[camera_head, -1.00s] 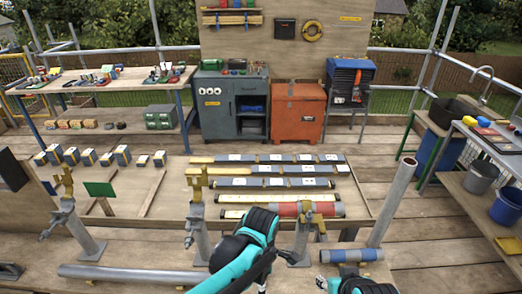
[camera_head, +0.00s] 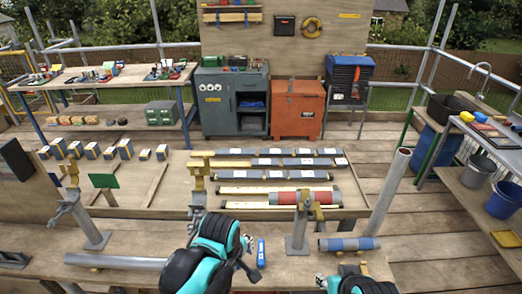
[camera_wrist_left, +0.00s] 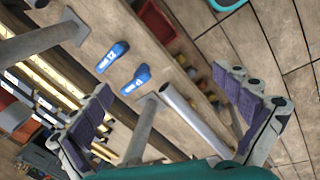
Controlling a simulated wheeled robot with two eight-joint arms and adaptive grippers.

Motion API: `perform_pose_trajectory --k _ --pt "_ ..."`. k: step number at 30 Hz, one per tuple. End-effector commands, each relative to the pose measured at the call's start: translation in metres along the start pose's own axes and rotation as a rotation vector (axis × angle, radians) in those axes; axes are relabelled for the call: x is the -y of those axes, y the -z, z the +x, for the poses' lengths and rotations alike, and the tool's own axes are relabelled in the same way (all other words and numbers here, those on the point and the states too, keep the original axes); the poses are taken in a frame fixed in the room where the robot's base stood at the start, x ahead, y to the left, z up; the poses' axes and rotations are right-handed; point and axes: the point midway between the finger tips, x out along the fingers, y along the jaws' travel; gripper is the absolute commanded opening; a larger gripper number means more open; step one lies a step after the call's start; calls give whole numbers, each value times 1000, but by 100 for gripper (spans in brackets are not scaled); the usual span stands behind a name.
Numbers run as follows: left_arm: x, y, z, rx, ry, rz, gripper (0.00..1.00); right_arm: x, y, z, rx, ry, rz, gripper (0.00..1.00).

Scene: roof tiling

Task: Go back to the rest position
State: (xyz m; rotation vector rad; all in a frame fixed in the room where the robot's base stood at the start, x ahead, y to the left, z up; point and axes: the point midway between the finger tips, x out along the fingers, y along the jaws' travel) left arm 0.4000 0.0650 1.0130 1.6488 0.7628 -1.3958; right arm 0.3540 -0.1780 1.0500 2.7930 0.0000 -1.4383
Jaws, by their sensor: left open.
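My left gripper (camera_head: 246,262) is low in the head view, above the front bench (camera_head: 130,240). In the left wrist view its two purple-padded fingers (camera_wrist_left: 165,115) are spread wide with nothing between them. Two small blue objects (camera_wrist_left: 124,68) lie on the wood beyond the fingers; one blue object (camera_head: 261,252) also shows just right of the gripper in the head view. My right gripper (camera_head: 334,284) is at the bottom edge, partly cut off, and its jaws are not clear.
Upright clamp stands (camera_head: 298,232) and a tilted post (camera_head: 388,205) rise around the bench. A long grey pipe (camera_head: 115,261) lies at left. Slate-grey tile strips (camera_head: 270,180) lie behind on the worktable.

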Motion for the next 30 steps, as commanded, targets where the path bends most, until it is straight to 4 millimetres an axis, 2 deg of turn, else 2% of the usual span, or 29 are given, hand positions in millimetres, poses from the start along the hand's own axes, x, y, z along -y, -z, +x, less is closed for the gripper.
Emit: perform_pose_trajectory --k 5,9,15,20,30 --pt "29 31 -20 -75 -106 317 100 0 -2 2 0 0 0 40" --pt "56 55 -34 -202 -172 646 100 0 -3 4 0 0 0 40" --pt "81 74 -43 -360 -181 969 100 0 -4 6 0 0 0 40" --pt "87 79 -45 -408 -172 1064 100 0 -4 6 0 0 0 40" --pt "87 79 -45 -410 -171 1071 100 0 -4 6 0 0 0 40"
